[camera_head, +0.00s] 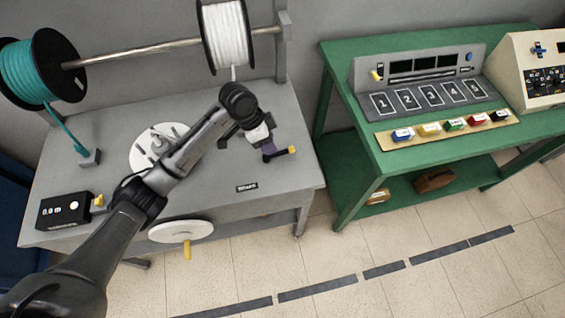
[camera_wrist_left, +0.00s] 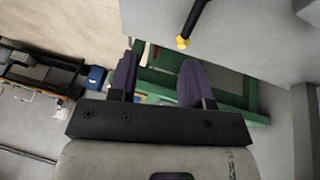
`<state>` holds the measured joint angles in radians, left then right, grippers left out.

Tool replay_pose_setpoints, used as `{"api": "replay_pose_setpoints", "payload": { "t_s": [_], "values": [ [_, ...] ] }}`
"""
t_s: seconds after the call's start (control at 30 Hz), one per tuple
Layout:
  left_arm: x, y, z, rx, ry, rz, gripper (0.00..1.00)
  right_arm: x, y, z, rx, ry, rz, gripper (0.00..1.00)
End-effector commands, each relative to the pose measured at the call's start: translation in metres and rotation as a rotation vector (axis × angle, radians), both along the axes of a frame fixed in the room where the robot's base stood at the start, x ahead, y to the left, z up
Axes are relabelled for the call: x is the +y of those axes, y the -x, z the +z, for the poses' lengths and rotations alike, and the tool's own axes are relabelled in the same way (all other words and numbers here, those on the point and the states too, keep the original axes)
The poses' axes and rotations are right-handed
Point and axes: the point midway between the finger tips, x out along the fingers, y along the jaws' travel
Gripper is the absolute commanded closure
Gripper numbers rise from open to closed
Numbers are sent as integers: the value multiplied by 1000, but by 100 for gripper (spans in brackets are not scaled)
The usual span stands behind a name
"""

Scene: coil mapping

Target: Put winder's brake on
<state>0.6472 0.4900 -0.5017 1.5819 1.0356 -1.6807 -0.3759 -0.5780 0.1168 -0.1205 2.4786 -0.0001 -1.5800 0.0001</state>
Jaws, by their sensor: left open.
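The winder bench (camera_head: 215,220) is grey and carries a round pale disc (camera_head: 140,160) and a small dark label (camera_head: 247,187) too small to read surely. A dark lever with a yellow tip (camera_head: 291,150) stands at the bench's right; I take it as the brake. It also shows in the wrist view as a black rod with a yellow end (camera_wrist_left: 183,42). My left gripper (camera_head: 266,146) has purple fingers and hovers over the bench's right side, close to the lever. In the wrist view the gripper (camera_wrist_left: 158,78) is open and nothing shows between its fingers. The lever's base is partly hidden.
A teal spool (camera_head: 42,72) and a white spool (camera_head: 226,35) hang on a bar above. A crank wheel (camera_head: 180,231) is on the bench front, a length counter (camera_head: 65,210) at its left. A green table (camera_head: 400,160) stands at right. The floor in front is clear.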

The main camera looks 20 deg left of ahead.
Motion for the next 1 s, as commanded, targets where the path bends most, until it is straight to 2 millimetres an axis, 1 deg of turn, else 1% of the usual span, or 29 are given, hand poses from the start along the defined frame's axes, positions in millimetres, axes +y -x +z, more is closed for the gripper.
{"api": "replay_pose_setpoints", "payload": {
  "t_s": [0.03, 0.1, 0.2, 0.3, 0.4, 0.47, 0.57, 1.0],
  "values": [
    [8, -12, -9, -5, 2, -5, 55, 0, 0, -24, 0, 1, 1, 57],
    [16, -23, -5, -3, 11, -11, 55, -1, 0, -36, 0, 3, 2, 57],
    [25, -34, 1, -3, 23, -20, 55, -2, 0, -48, -1, 5, 4, 57],
    [31, -41, 6, -3, 33, -23, 55, -2, 0, -55, -1, 7, 5, 57],
    [32, -44, 7, -4, 39, -26, 55, -2, 0, -59, -1, 7, 5, 57],
    [32, -45, 4, -3, 41, -27, 55, -2, 0, -61, -1, 7, 5, 57],
    [27, -46, -6, -2, 42, -28, 55, -2, 0, -64, -1, 7, 4, 57],
    [-6, -51, -79, -2, 41, -26, 55, 0, 1, -84, 1, 0, 0, 57]
  ]
}}
